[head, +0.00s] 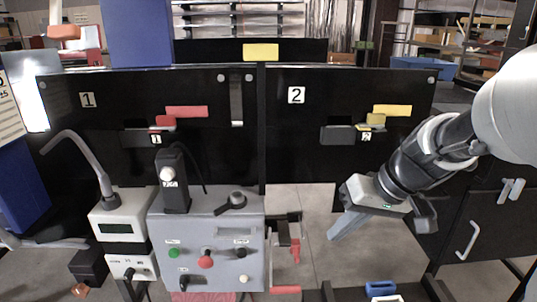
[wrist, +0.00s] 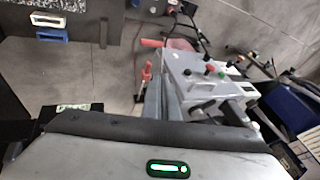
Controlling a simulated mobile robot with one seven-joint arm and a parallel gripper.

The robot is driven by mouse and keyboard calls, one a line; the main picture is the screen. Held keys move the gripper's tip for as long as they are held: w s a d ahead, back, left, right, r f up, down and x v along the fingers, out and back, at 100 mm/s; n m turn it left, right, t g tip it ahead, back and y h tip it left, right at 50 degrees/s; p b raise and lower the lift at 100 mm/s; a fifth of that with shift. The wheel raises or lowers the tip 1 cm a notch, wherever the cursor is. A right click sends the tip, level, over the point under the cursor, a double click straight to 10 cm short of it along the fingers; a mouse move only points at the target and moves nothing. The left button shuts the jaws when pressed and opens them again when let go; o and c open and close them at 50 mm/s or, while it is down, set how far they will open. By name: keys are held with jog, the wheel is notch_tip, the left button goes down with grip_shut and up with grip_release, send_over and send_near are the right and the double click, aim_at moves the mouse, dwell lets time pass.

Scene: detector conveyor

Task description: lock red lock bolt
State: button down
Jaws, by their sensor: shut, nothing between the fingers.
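The red lock bolt (head: 165,121) is on the black panel marked 1 (head: 75,125), on the left in the head view. It sits at a dark latch block, just below a red label strip (head: 186,111). A small tag marked 1 hangs at the block. Whether the bolt is slid in or out is too small to tell. My gripper (head: 335,236) is at the right in the head view, low in front of panel 2, with its fingers pointing down and left. It is shut and empty, well to the right of and below the red bolt.
Panel 2 (head: 300,160) carries a yellow bolt (head: 376,119) at a similar latch. A grey control box (head: 207,240) with buttons and a black upright device (head: 173,180) stand below panel 1. A meter with a bent arm (head: 119,228) is farther left. Red-handled clamps (head: 294,252) stick out beside the box.

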jog(key=w+d+f+t+y+b, duration=0.1)
jog(key=w+d+f+b, duration=0.3)
jog(key=w+f, duration=0.3)
notch_tip(320, 180, down, 4)
jog(key=shift+d+r, duration=0.15)
jog(key=shift+d, duration=0.75)
jog(key=shift+w, duration=0.1)
jog(key=w+a+f+b, duration=0.2)
jog(key=w+a+f, duration=0.1)
jog(key=a+f, duration=0.5)
jog(key=shift+w+a+b, duration=0.4)
